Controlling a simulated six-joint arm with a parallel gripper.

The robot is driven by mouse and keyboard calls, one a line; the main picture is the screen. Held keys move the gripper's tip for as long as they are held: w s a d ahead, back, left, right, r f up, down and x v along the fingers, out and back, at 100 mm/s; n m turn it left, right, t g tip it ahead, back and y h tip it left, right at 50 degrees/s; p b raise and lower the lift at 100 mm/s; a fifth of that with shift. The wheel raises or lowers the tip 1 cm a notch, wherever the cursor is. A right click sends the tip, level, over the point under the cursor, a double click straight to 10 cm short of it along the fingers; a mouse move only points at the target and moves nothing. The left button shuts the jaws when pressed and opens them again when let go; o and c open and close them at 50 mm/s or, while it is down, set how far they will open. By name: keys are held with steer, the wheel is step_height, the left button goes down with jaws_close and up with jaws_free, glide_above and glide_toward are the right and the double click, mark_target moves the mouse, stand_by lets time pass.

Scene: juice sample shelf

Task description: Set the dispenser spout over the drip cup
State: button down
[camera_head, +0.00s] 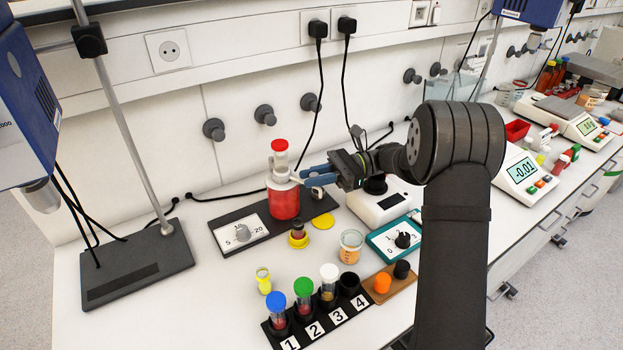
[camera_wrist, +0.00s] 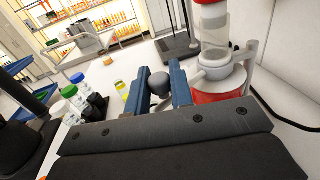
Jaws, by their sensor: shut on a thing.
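The dispenser (camera_head: 284,200) is a red bottle with a pale collar and a clear, red-capped cylinder on top. It stands on a dark base against the wall and also shows at right in the wrist view (camera_wrist: 217,97). My gripper (camera_head: 303,178) is at the collar's right side. In the wrist view its blue fingers are shut on a round grey knob (camera_wrist: 158,84), beside the collar. The spout's direction is hard to make out.
A yellow disc (camera_head: 322,221) lies right of the small cup. A beaker (camera_head: 350,246), a teal dial box (camera_head: 395,238) and a numbered rack (camera_head: 318,322) with capped vials stand nearer. A stand base (camera_head: 138,264) is at left.

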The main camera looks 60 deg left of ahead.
stand_by(0.4)
steer(key=c, duration=1.3)
jaws_free()
